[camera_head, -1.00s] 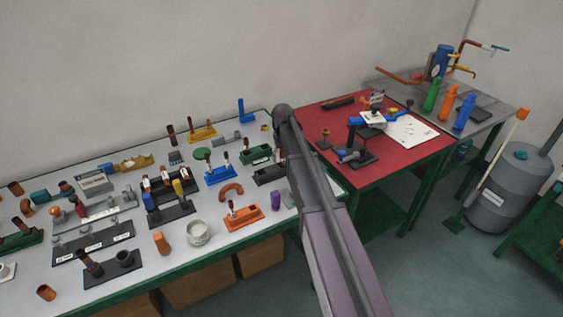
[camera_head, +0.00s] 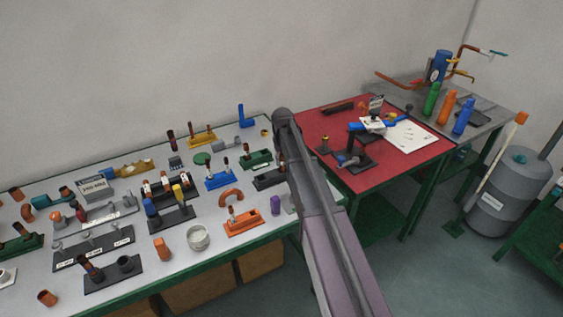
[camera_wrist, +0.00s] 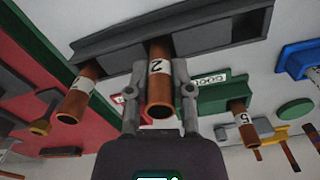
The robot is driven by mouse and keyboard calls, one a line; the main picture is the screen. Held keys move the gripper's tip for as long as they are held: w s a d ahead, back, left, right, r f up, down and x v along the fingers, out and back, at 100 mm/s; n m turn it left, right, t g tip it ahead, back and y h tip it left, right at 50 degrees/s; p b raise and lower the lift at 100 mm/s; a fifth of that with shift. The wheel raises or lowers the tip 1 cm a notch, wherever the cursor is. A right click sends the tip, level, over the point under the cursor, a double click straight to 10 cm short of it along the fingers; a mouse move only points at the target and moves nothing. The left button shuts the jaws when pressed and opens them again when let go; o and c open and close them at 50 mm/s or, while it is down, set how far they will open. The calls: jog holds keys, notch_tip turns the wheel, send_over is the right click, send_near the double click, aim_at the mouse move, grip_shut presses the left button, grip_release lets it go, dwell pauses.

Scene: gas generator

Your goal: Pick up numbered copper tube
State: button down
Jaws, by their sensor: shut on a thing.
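In the wrist view a copper tube with a white label reading 2 (camera_wrist: 160,82) stands between my gripper's fingers (camera_wrist: 158,98), which are shut on it. Its far end still meets the dark grey holder (camera_wrist: 200,38); I cannot tell how deep it sits. A second copper tube (camera_wrist: 78,95) with a partly readable label is in the same holder, to the left. A tube labelled 5 (camera_wrist: 240,115) is in a green holder (camera_wrist: 211,94) to the right. In the head view the dark holder (camera_head: 268,181) shows beside my arm, and my gripper is hidden.
The white table carries several other holders, including a blue one (camera_head: 220,181), an orange one (camera_head: 243,224) and a yellow one (camera_head: 203,140). A glass dish (camera_head: 198,238) and a purple piece (camera_head: 275,205) stand near the front. A red-topped table (camera_head: 425,160) adjoins on the right.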

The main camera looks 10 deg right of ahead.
jog(key=shift+r+p, duration=0.6)
jog(key=shift+r, duration=0.25)
jog(key=shift+r+p, duration=0.85)
jog(key=s+d, duration=0.2)
jog(key=s, duration=1.3)
jog(key=shift+s+d+r+p, duration=0.35)
jog(key=shift+s+r+p, duration=0.05)
jog(key=shift+w, duration=0.1)
jog(key=shift+w+a+f+b, duration=0.25)
jog(key=shift+w+a, duration=0.1)
jog(key=shift+w, duration=0.15)
jog(key=shift+w+a+f+b, duration=0.25)
jog(key=shift+w+a, duration=0.1)
jog(key=shift+w, duration=0.1)
jog(key=shift+f+b, duration=1.5)
jog(key=shift+r, duration=0.15)
jog(key=shift+r+p, duration=1.45)
jog(key=shift+p, duration=0.2)
jog(key=shift+r, duration=0.1)
